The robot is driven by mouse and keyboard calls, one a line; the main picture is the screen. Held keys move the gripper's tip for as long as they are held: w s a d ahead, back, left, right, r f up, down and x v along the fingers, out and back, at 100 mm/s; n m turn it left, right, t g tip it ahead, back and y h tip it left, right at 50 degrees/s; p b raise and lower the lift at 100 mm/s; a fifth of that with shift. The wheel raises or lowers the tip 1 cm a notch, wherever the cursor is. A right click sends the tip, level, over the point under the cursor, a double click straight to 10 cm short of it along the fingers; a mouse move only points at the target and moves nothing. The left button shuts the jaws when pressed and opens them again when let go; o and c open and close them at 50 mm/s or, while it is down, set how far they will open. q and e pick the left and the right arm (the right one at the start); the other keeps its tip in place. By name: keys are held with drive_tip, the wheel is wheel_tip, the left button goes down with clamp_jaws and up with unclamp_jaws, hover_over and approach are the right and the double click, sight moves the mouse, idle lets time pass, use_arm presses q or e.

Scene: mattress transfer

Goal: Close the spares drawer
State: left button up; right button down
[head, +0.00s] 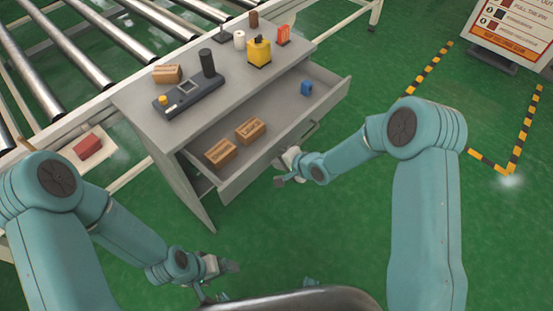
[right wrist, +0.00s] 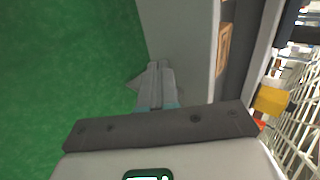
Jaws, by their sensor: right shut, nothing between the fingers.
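The spares drawer (head: 338,97) is pulled out of the grey cabinet (head: 125,101). Two small wooden crates and a blue item (head: 306,88) lie in it. My right gripper (head: 279,172) is shut and empty at the drawer's front panel, left of its handle (head: 312,129). In the right wrist view the shut fingers (right wrist: 155,82) are at the grey front panel (right wrist: 185,45); whether they touch it I cannot tell. My left gripper (head: 232,267) is low in front of the cabinet, away from the drawer; its finger opening is too small to tell.
The cabinet top holds a dark device (head: 189,95), a black cylinder (head: 207,63), a yellow container (head: 259,53) and other small items. A roller conveyor (head: 75,50) runs behind. A sign (head: 513,30) stands at the upper right. Green floor in front is clear.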

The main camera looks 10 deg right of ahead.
drive_tip(key=shift+w+a, duration=0.35)
drive_tip(key=shift+w, duration=0.15)
drive_tip(key=shift+w, duration=0.1)
